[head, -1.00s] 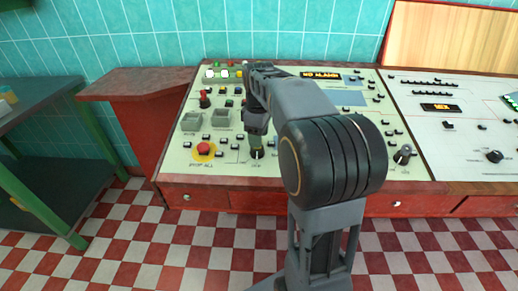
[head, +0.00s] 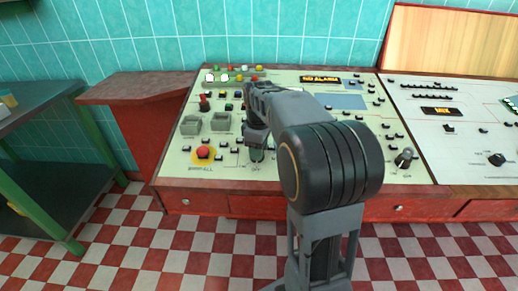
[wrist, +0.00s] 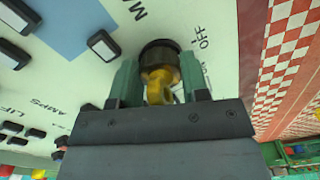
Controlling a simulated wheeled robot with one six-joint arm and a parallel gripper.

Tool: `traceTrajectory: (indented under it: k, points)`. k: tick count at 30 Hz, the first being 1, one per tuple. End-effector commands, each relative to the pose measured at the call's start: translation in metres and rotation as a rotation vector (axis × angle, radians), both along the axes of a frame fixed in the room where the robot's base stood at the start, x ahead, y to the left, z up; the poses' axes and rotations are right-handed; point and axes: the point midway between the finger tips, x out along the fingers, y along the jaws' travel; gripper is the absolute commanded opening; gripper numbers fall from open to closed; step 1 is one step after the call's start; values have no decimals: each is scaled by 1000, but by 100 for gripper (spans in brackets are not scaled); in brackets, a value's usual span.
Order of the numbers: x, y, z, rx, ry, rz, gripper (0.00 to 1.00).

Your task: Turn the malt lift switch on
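In the wrist view a rotary switch (wrist: 160,55) with a black round body and a yellow grip (wrist: 158,86) sits on the cream panel. "OFF" is printed to its right, and other lettering beside it is partly hidden. An "M" shows at upper left; the rest of that word is cut off or covered. My gripper (wrist: 160,88) has its two green fingers apart, one on each side of the switch, with a slight gap beside the yellow grip. In the head view my gripper (head: 256,152) is low over the panel's front part and hides most of the switch.
The control panel (head: 300,178) has a round red stop button (head: 204,152) on yellow to the left and another rotary switch (head: 405,157) to the right. Black rocker switches (wrist: 103,44) lie near my left finger. A green-legged table (head: 45,155) stands at far left.

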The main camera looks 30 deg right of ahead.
Motion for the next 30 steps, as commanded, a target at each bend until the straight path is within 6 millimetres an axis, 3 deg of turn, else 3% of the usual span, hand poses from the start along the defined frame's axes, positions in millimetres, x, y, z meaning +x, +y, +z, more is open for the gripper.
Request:
traceTrajectory:
  k: [3, 13, 30]
  points:
    - [0, 0, 0, 1, 1, 0, 18]
    - [0, 1, 1, 1, 1, -36, 18]
    - [-1, 1, 1, 2, 4, -300, 18]
